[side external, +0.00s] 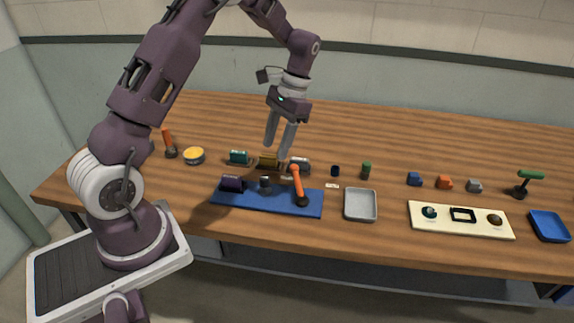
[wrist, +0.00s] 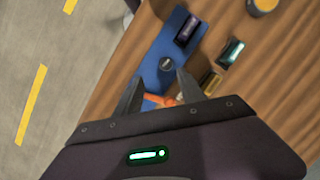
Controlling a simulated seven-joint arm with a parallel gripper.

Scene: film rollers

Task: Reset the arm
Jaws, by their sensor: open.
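My gripper (side external: 279,148) hangs pointing down over the wooden table, above the row of film rollers. Its two fingers are apart with nothing held between them. In the wrist view the open fingers (wrist: 158,100) frame an orange-handled tool lying lower down. That tool (side external: 298,184) rests at the right end of the blue mat (side external: 275,205). A purple roller (side external: 232,184) and a small dark cylinder (side external: 265,184) are on the mat. Behind the mat are a teal roller (side external: 239,157), a yellow roller (side external: 268,161) and a grey-white roller (side external: 299,166).
A grey tray (side external: 360,218), a cream panel (side external: 430,226) and a blue tray (side external: 549,225) lie along the front edge. Small blue, orange and grey blocks (side external: 444,182) and a green-topped tool (side external: 526,181) stand right. A yellow-filled bowl (side external: 194,155) sits left. The back right table is clear.

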